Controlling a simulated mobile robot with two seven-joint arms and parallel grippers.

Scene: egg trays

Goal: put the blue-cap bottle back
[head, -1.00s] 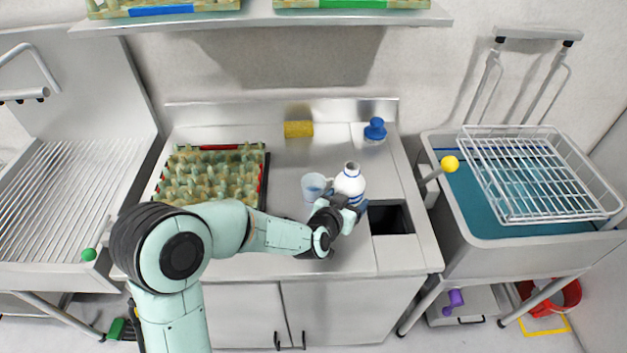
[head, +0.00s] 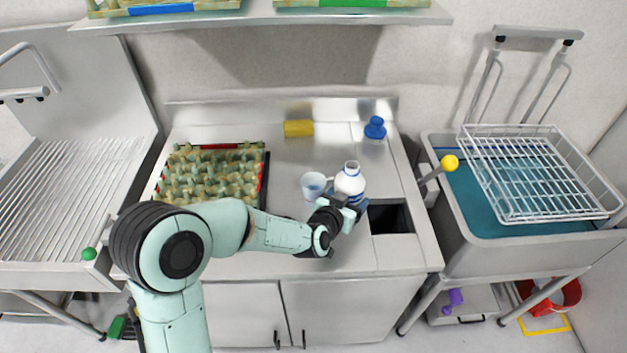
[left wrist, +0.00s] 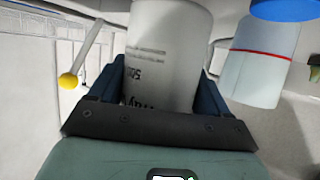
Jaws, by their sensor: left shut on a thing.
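A white bottle with blue bands (head: 349,184) stands upright on the right half of the middle counter, its open mouth showing no cap. My left gripper (head: 351,207) is shut on it from the front, low on its body. In the left wrist view the white bottle with dark print (left wrist: 168,50) fills the space between the fingers. A small blue object (head: 375,128) sits at the back right of the counter; I cannot tell whether it is a cap or a vessel. My right gripper is not in view.
A clear cup with bluish contents (head: 313,186) stands just left of the bottle. A dark square opening (head: 390,217) is in the counter to its right. An egg tray (head: 212,180) lies at left, a yellow sponge (head: 298,128) at the back. A wire rack (head: 535,172) covers the right basin.

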